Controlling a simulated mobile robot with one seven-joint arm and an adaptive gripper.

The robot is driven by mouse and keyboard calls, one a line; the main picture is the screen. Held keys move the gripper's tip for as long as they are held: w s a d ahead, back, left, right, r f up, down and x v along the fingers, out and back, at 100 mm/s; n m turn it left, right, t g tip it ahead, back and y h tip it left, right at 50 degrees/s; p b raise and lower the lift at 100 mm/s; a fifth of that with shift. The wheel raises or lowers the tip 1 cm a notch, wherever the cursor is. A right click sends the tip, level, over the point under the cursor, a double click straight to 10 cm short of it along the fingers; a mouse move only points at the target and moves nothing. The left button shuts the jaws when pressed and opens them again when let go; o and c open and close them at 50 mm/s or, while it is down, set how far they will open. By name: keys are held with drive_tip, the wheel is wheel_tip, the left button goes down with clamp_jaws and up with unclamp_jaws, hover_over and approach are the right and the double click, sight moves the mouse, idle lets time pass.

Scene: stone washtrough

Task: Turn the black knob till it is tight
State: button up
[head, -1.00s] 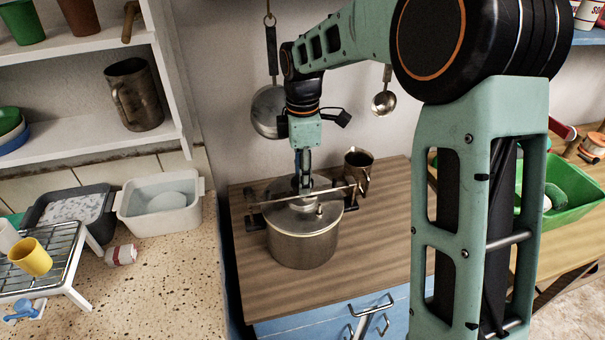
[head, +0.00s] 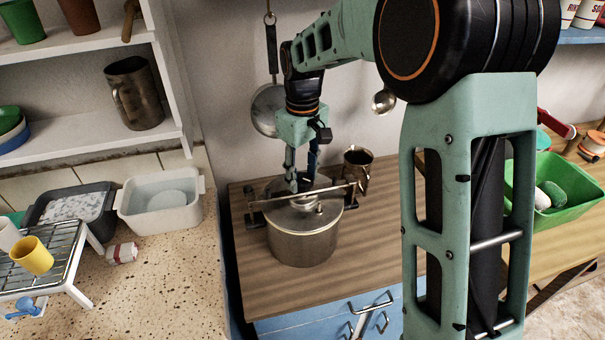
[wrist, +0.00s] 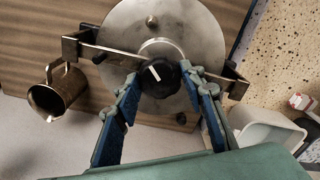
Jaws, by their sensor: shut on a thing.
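The black knob (wrist: 160,84) sits at the middle of the metal bar (wrist: 112,56) across the lid (wrist: 200,30) of a steel pot (head: 303,240). A short white mark shows on top of the knob and points up and slightly left in the wrist view. My gripper (head: 304,186) comes down from above, and its fingers are closed on both sides of the knob. In the head view the fingers mostly hide the knob. The bar ends in dark hooked clamps at the pot's sides.
A metal jug (head: 357,168) stands close behind the pot's right side on the wooden top (head: 385,240). A pan and a ladle (head: 384,102) hang on the wall behind. A stone counter (head: 165,275) with a white basin (head: 160,206) lies left.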

drive_tip(key=m, duration=0.6)
drive_tip(key=shift+m, duration=0.3)
drive_tip(key=m, duration=0.3)
drive_tip(key=shift+a+m, duration=0.1)
drive_tip(key=shift+m, duration=0.2)
drive_tip(key=m, duration=0.3)
drive_tip(key=shift+m+p, duration=0.3)
drive_tip(key=m, duration=0.3)
drive_tip(key=shift+m, duration=0.3)
drive_tip(key=m+p, duration=0.1)
drive_tip(key=m, duration=0.2)
drive_tip(key=shift+m, duration=0.3)
drive_tip(key=m+p, duration=0.1)
drive_tip(key=m, duration=0.4)
drive_tip(key=shift+m+p, duration=0.3)
drive_tip(key=shift+m, duration=0.1)
drive_tip(key=o, duration=1.2)
drive_tip(key=shift+c, duration=0.2)
